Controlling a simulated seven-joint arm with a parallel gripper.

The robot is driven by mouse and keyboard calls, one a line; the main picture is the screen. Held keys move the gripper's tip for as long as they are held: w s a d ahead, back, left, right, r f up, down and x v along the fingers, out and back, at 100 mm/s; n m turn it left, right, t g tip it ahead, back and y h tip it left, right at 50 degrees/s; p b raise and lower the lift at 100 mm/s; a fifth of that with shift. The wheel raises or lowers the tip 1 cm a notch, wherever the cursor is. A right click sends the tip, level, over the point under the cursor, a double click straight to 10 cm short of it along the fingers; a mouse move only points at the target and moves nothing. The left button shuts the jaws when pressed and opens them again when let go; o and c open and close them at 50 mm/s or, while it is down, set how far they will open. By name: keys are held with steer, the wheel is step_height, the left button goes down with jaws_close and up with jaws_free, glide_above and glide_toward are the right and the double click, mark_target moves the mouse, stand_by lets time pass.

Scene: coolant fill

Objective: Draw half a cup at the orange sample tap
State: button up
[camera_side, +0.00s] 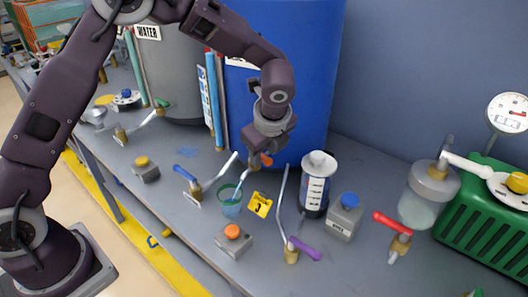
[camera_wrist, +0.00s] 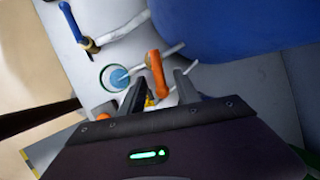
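The orange tap lever (camera_wrist: 156,73) stands between my gripper's two dark fingers (camera_wrist: 160,90) in the wrist view. The fingers are apart, with gaps beside the lever. In the side view my gripper (camera_side: 262,158) is low in front of the blue drum and partly hides the orange lever (camera_side: 267,160). A clear cup with a green rim (camera_side: 230,207) stands upright on the bench below the tap, with blue liquid in it. A pale thin spout or stream slants down to the cup; I cannot tell which. The cup (camera_wrist: 108,84) also shows left of the lever in the wrist view.
A blue-handled tap (camera_side: 187,174) is left of the cup.

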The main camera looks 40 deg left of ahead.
steer(key=shift+c, duration=0.5)
jaws_close()
steer(key=shift+w+d+n+g+y, duration=0.15)
steer(key=shift+w+n+g+y, duration=0.25)
steer(key=shift+n, duration=0.9)
steer(key=shift+w, duration=0.1)
steer(key=shift+o, duration=0.5)
jaws_free()
steer(key=v, duration=0.7)
